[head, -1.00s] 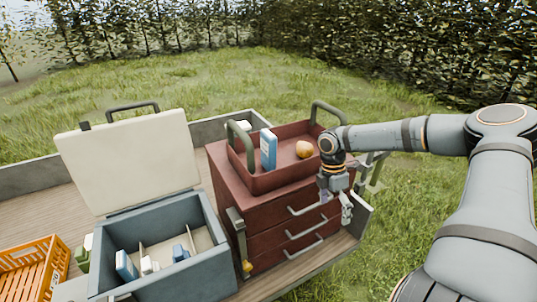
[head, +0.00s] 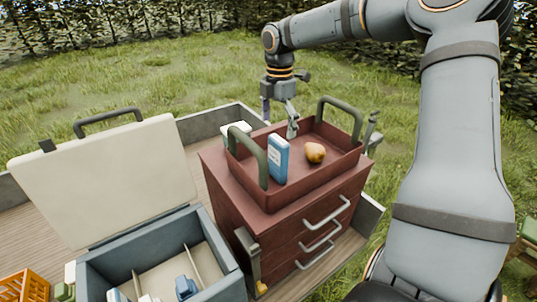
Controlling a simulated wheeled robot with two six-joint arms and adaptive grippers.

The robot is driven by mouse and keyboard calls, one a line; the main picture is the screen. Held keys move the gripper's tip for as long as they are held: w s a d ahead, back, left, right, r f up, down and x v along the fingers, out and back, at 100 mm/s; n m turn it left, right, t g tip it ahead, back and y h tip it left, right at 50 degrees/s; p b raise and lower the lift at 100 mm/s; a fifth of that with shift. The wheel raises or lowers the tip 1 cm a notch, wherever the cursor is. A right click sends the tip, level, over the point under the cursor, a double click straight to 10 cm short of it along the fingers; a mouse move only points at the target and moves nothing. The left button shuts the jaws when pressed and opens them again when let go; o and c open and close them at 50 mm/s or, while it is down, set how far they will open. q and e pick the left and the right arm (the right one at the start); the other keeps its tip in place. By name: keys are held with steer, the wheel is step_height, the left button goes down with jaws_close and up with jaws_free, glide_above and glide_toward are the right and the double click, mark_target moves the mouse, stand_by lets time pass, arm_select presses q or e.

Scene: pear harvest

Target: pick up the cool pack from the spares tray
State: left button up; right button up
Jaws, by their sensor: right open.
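The spares tray (head: 310,192) is a dark red open tray with two grey-green arched handles, on top of a red drawer cabinet (head: 255,222). The cool pack (head: 278,159), a blue upright block with a pale label, stands in the tray near its left handle. A yellow-orange pear (head: 315,152) lies to its right. My right gripper (head: 279,122) is open and empty, pointing down above the tray's far side, behind the cool pack and apart from it. My left gripper is out of view.
A blue-grey cool box (head: 225,272) with its pale lid (head: 105,180) raised stands at left, holding blue and white items between dividers. An orange crate (head: 24,287) is at lower left. A white item (head: 237,130) shows behind the tray's left handle.

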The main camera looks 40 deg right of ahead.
mark_target(279, 139)
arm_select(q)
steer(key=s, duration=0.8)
arm_select(e)
steer(key=s+f, duration=0.2)
steer(key=f, duration=0.1)
steer(key=shift+s+a+f+p, duration=0.1)
steer(key=shift+s+a+p, duration=0.1)
steer(key=shift+p, duration=0.15)
steer(key=shift+w+d+f, duration=0.15)
steer(key=shift+w+f, duration=0.55)
steer(key=shift+f, duration=0.1)
steer(key=shift+f+p, duration=0.65)
step_height(279, 139, down, 3)
steer(key=shift+s+r+p, duration=0.15)
steer(key=shift+r+p, duration=0.05)
steer(key=shift+p, duration=0.45)
steer(key=shift+f, duration=0.6)
steer(key=shift+w, duration=0.2)
steer(key=shift+s, duration=0.1)
steer(key=c, duration=1.3)
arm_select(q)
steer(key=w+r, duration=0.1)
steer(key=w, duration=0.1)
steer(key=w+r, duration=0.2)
arm_select(e)
steer(key=shift+r, duration=0.1)
steer(key=shift+c, duration=0.7)
